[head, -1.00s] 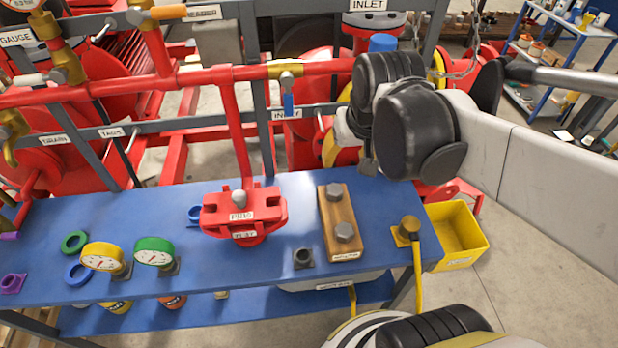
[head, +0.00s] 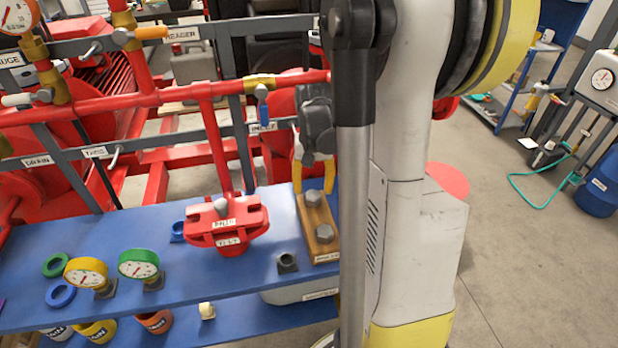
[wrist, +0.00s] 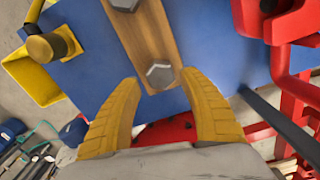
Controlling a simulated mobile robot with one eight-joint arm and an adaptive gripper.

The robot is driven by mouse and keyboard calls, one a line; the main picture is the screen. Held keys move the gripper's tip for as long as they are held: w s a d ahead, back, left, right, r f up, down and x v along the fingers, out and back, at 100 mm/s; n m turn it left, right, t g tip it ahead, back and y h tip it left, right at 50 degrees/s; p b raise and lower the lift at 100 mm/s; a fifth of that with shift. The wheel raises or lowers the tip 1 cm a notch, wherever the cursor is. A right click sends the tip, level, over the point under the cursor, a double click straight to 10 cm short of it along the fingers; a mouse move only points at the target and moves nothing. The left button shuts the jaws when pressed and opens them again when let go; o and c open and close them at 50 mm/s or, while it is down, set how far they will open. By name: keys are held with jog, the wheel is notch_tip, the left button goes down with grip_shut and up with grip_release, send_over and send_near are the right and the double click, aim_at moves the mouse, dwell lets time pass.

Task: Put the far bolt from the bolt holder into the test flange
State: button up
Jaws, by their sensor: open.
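The wooden bolt holder (head: 306,228) stands on the blue bench with two grey hex-head bolts in it. The far bolt (head: 313,198) is at its back end and the near bolt (head: 324,233) at its front end. My gripper (head: 313,184) is open, its yellow fingers just behind and above the far bolt. In the wrist view the far bolt (wrist: 160,74) shows beyond and between the open fingertips, with nothing held. The red test flange (head: 226,238) sits on the bench left of the holder. It shows at the upper right of the wrist view (wrist: 285,25).
Red pipework (head: 160,95) and grey rails run behind the bench. Yellow (head: 86,271) and green (head: 139,262) gauges stand at the left. My arm hides the bench's right end in the head view.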

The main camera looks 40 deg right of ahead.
aim_at(313, 195)
notch_tip(313, 195, down, 5)
jog(key=shift+b, duration=0.8)
jog(key=c, duration=1)
jog(key=o, duration=0.5)
jog(key=c, duration=0.5)
jog(key=shift+r+p, duration=2.65)
jog(key=shift+r, duration=0.9)
